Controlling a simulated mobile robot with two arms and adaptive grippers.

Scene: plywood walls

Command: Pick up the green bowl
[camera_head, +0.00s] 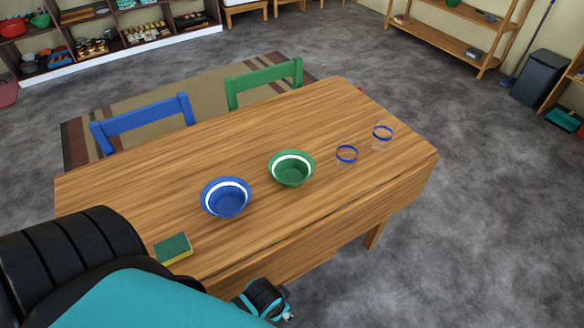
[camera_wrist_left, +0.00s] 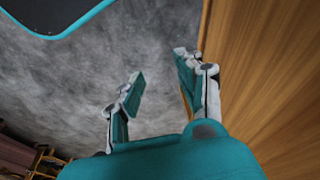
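The green bowl (camera_head: 292,168) has a white inner band and stands upright on the wooden table (camera_head: 330,120), near its middle. It looks empty. My left arm comes in from the lower left in the head view, and part of my left gripper (camera_head: 280,304) shows below the table's front edge, apart from the bowl. In the left wrist view, my left gripper (camera_wrist_left: 162,88) is open, with nothing between its fingers, beside the table's wood surface (camera_wrist_left: 265,70). The bowl is not in the wrist view. My right gripper is not in view.
A blue bowl (camera_head: 226,197) stands just left of the green bowl. Two blue-rimmed glasses (camera_head: 347,154) (camera_head: 383,133) stand to its right. A sponge (camera_head: 173,248) lies near the front left edge. Blue (camera_head: 145,122) and green (camera_head: 264,82) chairs stand behind the table.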

